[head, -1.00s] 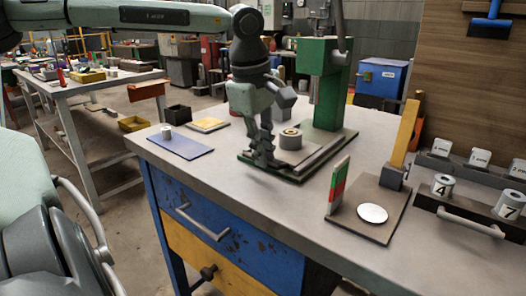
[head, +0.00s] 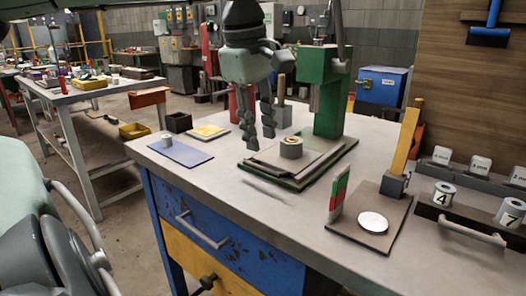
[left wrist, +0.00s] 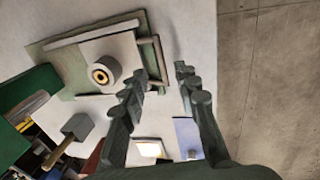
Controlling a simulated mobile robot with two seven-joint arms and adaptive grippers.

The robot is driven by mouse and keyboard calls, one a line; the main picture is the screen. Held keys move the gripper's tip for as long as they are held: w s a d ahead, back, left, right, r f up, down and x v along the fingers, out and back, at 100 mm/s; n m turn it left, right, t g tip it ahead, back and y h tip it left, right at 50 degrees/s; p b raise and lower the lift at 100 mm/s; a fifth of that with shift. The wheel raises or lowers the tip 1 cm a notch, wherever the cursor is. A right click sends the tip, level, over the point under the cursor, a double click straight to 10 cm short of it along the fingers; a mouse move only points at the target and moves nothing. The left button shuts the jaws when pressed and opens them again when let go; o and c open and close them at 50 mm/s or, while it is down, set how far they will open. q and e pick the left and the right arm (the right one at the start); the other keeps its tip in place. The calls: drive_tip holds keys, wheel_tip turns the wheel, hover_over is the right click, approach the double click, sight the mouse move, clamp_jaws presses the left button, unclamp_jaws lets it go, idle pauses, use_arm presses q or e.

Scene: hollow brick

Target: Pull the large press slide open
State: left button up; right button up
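The green press (head: 327,92) stands on the workbench. Its large slide (head: 264,160) is a flat grey plate carrying a round grey ring part with a brass centre (head: 291,147). The slide also shows in the left wrist view (left wrist: 122,50), with a bar-like handle (left wrist: 157,60) along its right side. My right gripper is not in view.
A blue mat (head: 185,151) with a small cylinder and a yellow tray (head: 208,132) lie left of the press. A brown board (head: 372,218) with a white disc stands front right. Numbered cylinders (head: 441,187) stand at the far right. The bench front is clear.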

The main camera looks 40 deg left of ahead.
use_arm(q)
drive_tip(key=r, duration=0.2)
drive_tip(key=s+r, duration=0.1)
drive_tip(key=r, duration=0.2)
drive_tip(key=shift+r, duration=0.15)
idle(0.4)
